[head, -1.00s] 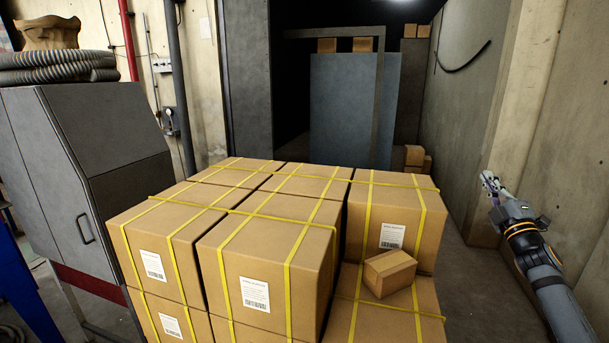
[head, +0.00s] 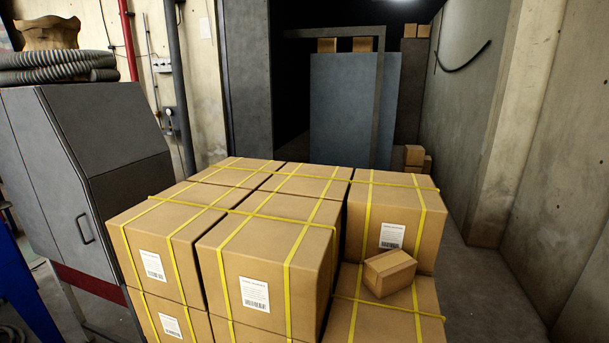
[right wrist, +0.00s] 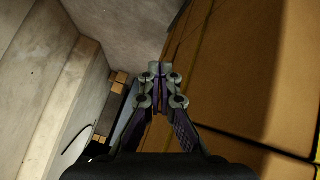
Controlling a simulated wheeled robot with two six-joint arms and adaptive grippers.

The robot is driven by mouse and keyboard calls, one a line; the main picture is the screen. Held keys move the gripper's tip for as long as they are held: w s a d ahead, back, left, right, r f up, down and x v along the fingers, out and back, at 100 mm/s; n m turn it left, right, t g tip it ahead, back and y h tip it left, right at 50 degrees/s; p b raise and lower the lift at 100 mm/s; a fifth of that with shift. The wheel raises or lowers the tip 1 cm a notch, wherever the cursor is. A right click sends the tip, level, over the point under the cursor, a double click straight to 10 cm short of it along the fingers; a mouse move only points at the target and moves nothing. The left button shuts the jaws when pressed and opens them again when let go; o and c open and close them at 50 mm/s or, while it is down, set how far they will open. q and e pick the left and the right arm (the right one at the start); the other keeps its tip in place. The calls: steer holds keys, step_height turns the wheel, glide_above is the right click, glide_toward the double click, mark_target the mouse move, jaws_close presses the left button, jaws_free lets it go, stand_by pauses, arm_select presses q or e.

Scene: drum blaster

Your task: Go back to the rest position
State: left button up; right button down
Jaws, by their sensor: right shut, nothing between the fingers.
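My right gripper (right wrist: 158,72) shows only in the right wrist view. Its fingers are together with nothing between them, beside the side of a stacked carton (right wrist: 245,70) and apart from the concrete wall (right wrist: 40,70). In the head view neither of my grippers shows. The strapped cartons (head: 265,230) stand stacked in the middle, with yellow bands and white labels. A small closed box (head: 390,272) sits on the lower carton at the front right.
A grey cabinet (head: 105,150) with a coiled hose (head: 55,67) on top stands at the left. A concrete wall (head: 560,150) runs along the right. A strip of bare floor (head: 485,285) lies between the cartons and that wall.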

steer(key=s+a+f+g, duration=0.2)
steer(key=s+a+f, duration=0.3)
steer(key=s, duration=0.8)
steer(key=s+a+f+g+y, duration=0.1)
steer(key=s+a+f, duration=0.4)
steer(key=s, duration=0.8)
steer(key=s+a+f+m+g+y, duration=0.1)
steer(key=s+a+f+g, duration=0.3)
steer(key=s+f, duration=0.5)
steer(key=s+a, duration=0.2)
steer(key=s, duration=0.2)
steer(key=shift+s, duration=0.3)
